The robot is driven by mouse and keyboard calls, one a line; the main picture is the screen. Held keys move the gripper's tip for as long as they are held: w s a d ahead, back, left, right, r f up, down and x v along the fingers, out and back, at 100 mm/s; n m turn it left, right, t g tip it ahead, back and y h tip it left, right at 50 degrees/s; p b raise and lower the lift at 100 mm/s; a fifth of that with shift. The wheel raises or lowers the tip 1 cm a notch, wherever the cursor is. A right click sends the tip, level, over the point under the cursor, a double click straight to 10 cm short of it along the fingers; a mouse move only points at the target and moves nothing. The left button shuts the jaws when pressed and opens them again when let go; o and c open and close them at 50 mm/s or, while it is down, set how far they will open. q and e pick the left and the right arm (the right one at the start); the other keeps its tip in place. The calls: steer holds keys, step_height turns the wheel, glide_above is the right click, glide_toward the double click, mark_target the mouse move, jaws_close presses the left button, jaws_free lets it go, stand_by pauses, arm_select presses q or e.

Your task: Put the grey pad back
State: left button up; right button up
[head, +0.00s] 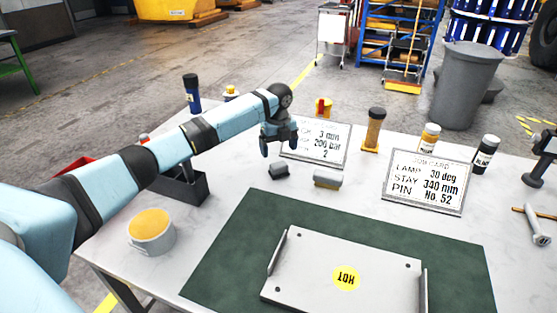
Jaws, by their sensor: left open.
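Two small blocks lie on the white table top, and I cannot tell for certain which is the grey pad. One is a dark grey block (279,171); to its right is a lighter grey block with a yellowish side (327,179). My left gripper (279,150) is open and empty, fingers pointing down, above and just behind the dark grey block in the picture, apart from it. My right gripper is not in view.
A metal plate marked HOT (345,257) lies on a green mat (232,250). A dark open box (187,190) and a pot with yellow contents (152,232) stand left. Two cards (428,182) (316,144), several bottles (374,130) and a wrench (537,226) stand or lie around.

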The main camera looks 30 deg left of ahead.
mark_target(278, 164)
arm_select(q)
step_height(278, 164, up, 4)
steer(key=shift+r, duration=0.2)
steer(key=shift+f, duration=0.15)
stand_by(0.4)
